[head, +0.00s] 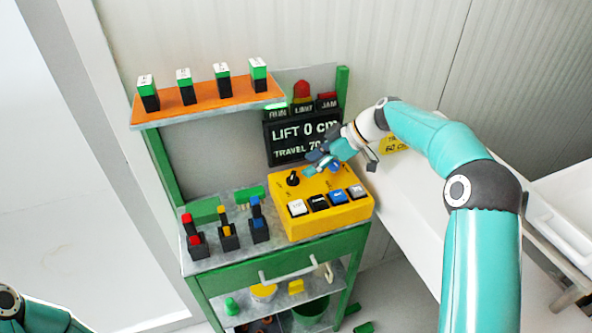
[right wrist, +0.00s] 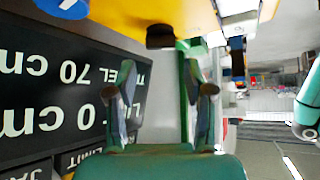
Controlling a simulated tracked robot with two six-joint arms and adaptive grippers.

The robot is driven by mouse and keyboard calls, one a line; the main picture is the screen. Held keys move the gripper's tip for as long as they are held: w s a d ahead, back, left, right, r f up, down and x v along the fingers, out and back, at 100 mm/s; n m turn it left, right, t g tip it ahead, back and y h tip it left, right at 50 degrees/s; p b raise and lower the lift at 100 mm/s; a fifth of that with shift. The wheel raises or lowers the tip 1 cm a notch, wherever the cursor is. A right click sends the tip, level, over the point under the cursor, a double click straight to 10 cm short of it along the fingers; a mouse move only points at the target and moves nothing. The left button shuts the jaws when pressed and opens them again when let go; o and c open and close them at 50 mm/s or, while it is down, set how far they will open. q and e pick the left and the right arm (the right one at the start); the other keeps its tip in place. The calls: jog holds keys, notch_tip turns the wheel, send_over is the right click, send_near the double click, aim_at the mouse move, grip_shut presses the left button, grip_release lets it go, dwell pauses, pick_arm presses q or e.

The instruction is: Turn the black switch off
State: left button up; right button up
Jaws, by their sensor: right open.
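The black switch (head: 293,178) is a small round knob standing on the back left of the yellow control box (head: 283,222). In the right wrist view the black knob (right wrist: 160,36) shows at the yellow box's edge, just beyond the gap between my fingertips. My right gripper (head: 314,165) is over the back of the box, right of the black switch and apart from it. Its two fingers (right wrist: 160,80) stand open with nothing between them. My left arm shows at the lower left, but its gripper is out of view.
A blue knob (head: 336,166) is close beside my right gripper. White, black, blue and grey buttons line the box front. A black display (head: 290,146) stands behind. Small coloured switch blocks (head: 227,235) stand left, under an orange shelf (head: 207,98).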

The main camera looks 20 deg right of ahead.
aim_at(294, 175)
jog(key=p+x, duration=0.1)
jog(key=x, duration=0.5)
jog(key=shift+f, duration=0.1)
